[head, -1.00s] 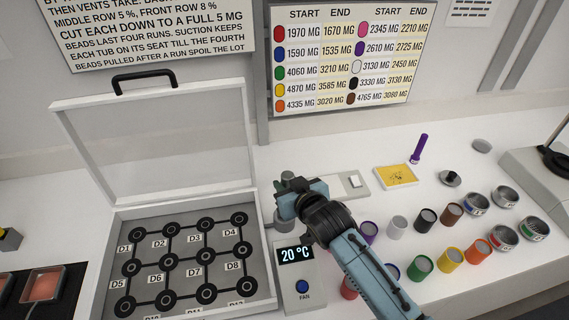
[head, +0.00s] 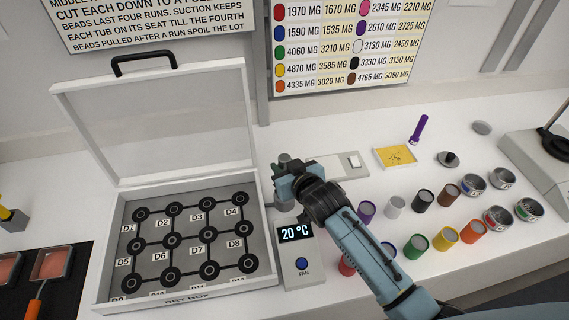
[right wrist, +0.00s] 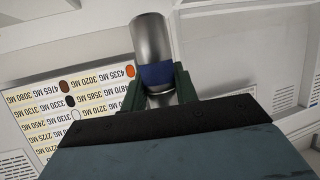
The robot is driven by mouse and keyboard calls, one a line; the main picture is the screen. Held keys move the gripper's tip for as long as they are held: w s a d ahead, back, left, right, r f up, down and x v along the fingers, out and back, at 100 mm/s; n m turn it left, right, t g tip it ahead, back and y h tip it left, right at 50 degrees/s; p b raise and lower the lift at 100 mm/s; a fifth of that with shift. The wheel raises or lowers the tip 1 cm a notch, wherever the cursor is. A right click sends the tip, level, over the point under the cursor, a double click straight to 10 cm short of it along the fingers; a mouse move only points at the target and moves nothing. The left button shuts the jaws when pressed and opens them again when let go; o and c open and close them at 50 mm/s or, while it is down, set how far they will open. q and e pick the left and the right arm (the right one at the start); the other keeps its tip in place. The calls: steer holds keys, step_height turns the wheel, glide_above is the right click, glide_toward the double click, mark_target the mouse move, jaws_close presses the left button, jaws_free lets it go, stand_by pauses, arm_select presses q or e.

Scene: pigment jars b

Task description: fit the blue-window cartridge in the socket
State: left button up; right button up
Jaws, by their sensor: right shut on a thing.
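The cartridge (right wrist: 151,38) is a grey metal cylinder with a blue window band (right wrist: 157,75) in the right wrist view. My right gripper (right wrist: 159,82) is shut on it, with its green fingers on either side of the blue band. A grey round part (head: 284,205) shows below the gripper. The gripper hides what lies between, so I cannot tell whether the cartridge touches a socket. My left gripper is not in view.
An open dry box (head: 112,205) with a raised clear lid stands left of my right gripper. The fan unit (head: 302,266) reads 20 °C. A switch plate (head: 353,160), a yellow tray (head: 394,157) and several pigment jars (head: 446,238) lie to the right.

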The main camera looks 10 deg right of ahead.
steer(key=shift+f+b, duration=1.3)
steer(key=shift+f, duration=0.95)
steer(key=shift+r+p, duration=0.1)
steer(key=shift+p, duration=0.65)
steer(key=shift+f+b, duration=0.5)
steer(key=shift+f, duration=0.2)
steer(key=shift+r, duration=0.1)
steer(key=shift+r+p, duration=0.3)
steer(key=shift+p, duration=0.3)
steer(key=shift+p, duration=0.55)
stand_by(1.3)
steer(key=shift+f+b, duration=0.3)
steer(key=shift+f, duration=0.15)
steer(key=shift+r, duration=0.15)
